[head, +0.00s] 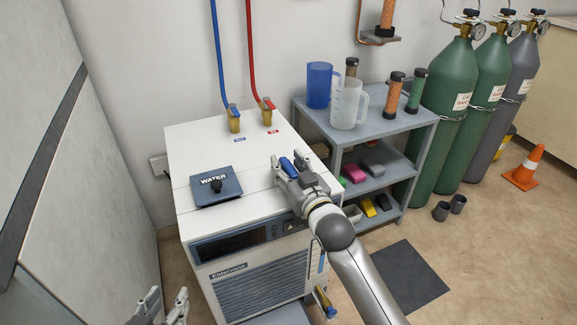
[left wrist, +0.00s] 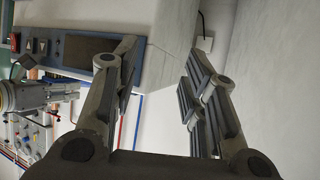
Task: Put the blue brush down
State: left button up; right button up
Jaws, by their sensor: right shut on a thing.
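The blue brush (head: 287,167) shows as a short blue piece between the fingers of my right gripper (head: 291,166), which is shut on it. They are over the right part of the white top of the chiller (head: 205,148). The fingers hide much of the brush. I cannot tell whether it touches the top. My left gripper (head: 163,305) is low at the bottom edge of the head view, in front of the chiller and away from the brush. In the left wrist view its fingers (left wrist: 165,85) are apart with nothing between them.
A dark WATER lid (head: 216,187) and blue and red hoses with brass valves (head: 234,120) are on the chiller top. A grey shelf (head: 385,124) with jugs stands to the right, beside green gas cylinders (head: 447,105). An orange cone (head: 524,168) stands at far right. The chiller's front-middle top is clear.

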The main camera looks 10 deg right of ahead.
jog(key=shift+f, duration=0.15)
jog(key=o, duration=1.1)
